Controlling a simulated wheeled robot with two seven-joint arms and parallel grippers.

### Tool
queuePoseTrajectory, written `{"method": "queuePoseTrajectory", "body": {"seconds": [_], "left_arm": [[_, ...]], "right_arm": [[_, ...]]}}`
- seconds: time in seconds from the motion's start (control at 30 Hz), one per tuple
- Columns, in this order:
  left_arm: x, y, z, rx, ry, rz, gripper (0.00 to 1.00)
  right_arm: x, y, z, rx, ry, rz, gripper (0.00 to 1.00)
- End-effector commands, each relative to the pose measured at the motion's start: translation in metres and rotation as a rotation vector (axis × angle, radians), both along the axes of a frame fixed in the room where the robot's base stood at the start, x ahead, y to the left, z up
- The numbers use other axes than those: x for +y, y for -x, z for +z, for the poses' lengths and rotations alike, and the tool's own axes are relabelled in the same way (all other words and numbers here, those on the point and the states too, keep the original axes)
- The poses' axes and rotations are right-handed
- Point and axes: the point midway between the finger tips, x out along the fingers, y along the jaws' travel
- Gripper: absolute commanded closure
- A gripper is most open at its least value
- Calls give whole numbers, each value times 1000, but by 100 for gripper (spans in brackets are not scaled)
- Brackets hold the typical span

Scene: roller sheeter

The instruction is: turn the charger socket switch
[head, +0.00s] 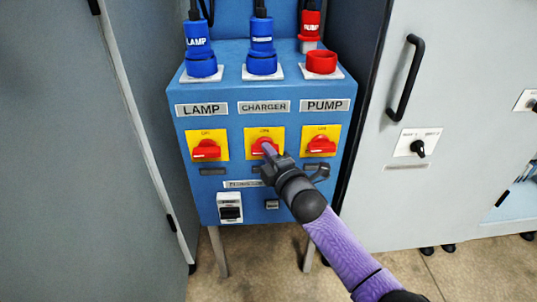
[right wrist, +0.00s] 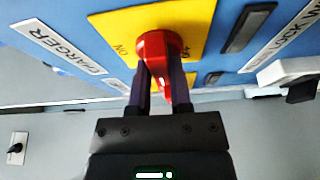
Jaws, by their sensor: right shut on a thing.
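The charger switch (head: 263,146) is a red rotary knob on a yellow plate, the middle one of three under the CHARGER label (head: 264,106). My right gripper (head: 269,152) reaches it from the lower right and covers part of it. In the right wrist view the red charger knob (right wrist: 158,48) sits between the two dark fingers of my right gripper (right wrist: 163,85), which are shut on it. The yellow plate (right wrist: 112,28) shows ON and other lettering partly hidden by the knob. My left gripper is not in view.
The lamp switch (head: 206,149) and pump switch (head: 321,145) flank it closely on the blue box (head: 190,112). Grey cabinets stand at both sides.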

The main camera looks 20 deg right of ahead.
Motion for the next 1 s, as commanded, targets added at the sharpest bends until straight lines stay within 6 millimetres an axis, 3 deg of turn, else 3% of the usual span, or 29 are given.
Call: {"method": "queuePoseTrajectory", "body": {"seconds": [0.27, 1.0], "left_arm": [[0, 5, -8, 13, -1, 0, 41], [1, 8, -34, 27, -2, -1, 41]], "right_arm": [[1, 0, -5, -42, -161, -1, 100], [3, -1, -9, -236, -835, -2, 100]]}}
